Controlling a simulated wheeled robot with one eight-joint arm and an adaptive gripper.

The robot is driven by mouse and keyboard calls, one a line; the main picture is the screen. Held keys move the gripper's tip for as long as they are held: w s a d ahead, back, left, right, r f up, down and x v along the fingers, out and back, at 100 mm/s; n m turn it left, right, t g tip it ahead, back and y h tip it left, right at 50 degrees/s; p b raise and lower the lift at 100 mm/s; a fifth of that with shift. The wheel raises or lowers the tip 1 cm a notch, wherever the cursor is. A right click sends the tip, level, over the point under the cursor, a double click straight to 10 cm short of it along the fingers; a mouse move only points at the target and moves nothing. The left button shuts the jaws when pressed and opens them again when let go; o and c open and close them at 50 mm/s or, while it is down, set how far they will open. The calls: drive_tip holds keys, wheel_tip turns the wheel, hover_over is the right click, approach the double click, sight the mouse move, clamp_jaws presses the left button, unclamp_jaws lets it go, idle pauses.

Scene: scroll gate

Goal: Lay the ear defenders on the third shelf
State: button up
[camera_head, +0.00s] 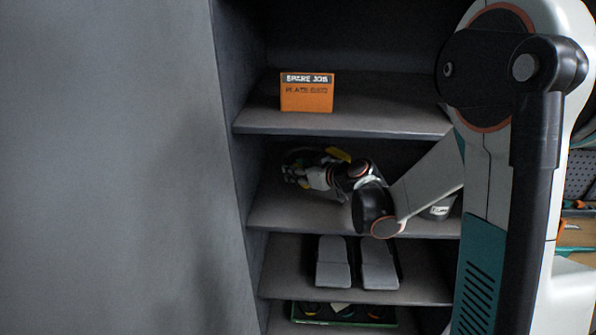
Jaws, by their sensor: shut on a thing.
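My gripper (300,174) reaches into the grey cabinet, above the shelf (285,211) below the one with the orange sign. It is shut on the ear defenders (337,154), small and partly hidden behind it. A yellow part shows above and behind my gripper, and a thin dark curved band shows to its left. I cannot tell whether the ear defenders touch the shelf. The left part of this shelf is bare.
An orange sign (306,97) stands on the shelf above. A pale can-like object (439,209) stands right of my wrist. Two grey pads (333,264) lie on the shelf below. A green tray (343,322) sits lower. The cabinet's side panel (232,130) bounds the left.

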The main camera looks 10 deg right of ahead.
drive_tip(key=shift+f+b, duration=0.3)
drive_tip(key=shift+f, duration=0.15)
drive_tip(key=o, duration=1.2)
drive_tip(key=shift+r, duration=0.1)
drive_tip(key=shift+r+p, duration=0.6)
drive_tip(key=shift+p, duration=0.05)
drive_tip(key=p+v, duration=0.1)
drive_tip(key=v, duration=1.1)
drive_tip(key=shift+p, duration=0.3)
